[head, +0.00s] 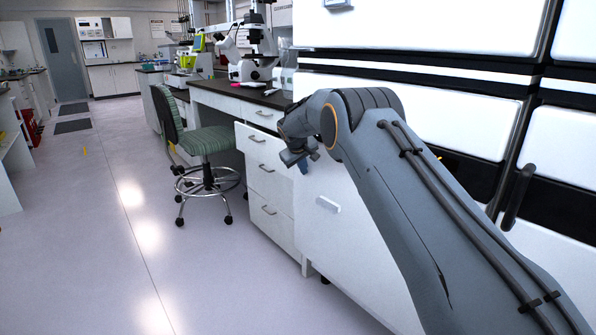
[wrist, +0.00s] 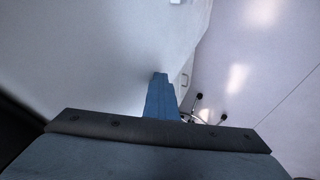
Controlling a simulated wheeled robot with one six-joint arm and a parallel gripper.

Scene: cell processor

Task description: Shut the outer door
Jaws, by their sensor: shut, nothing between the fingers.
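My gripper (head: 302,163) is at the end of my arm, in front of the white cell processor at the right of the head view. Its fingers are together, with nothing held. In the wrist view the blue fingers (wrist: 160,92) point along a plain white panel, close to it; contact cannot be told. A white panel (head: 345,255) with a small pale handle (head: 328,204) stands below and beside my gripper, partly hidden by my arm. I cannot tell for sure whether this panel is the outer door, nor how far open it is.
A white drawer unit (head: 265,185) and a bench with a microscope (head: 255,65) stand left of the processor. A green striped chair (head: 205,140) stands before the bench. A dark vertical handle (head: 518,196) is at the right. The floor at the left (head: 90,240) is clear.

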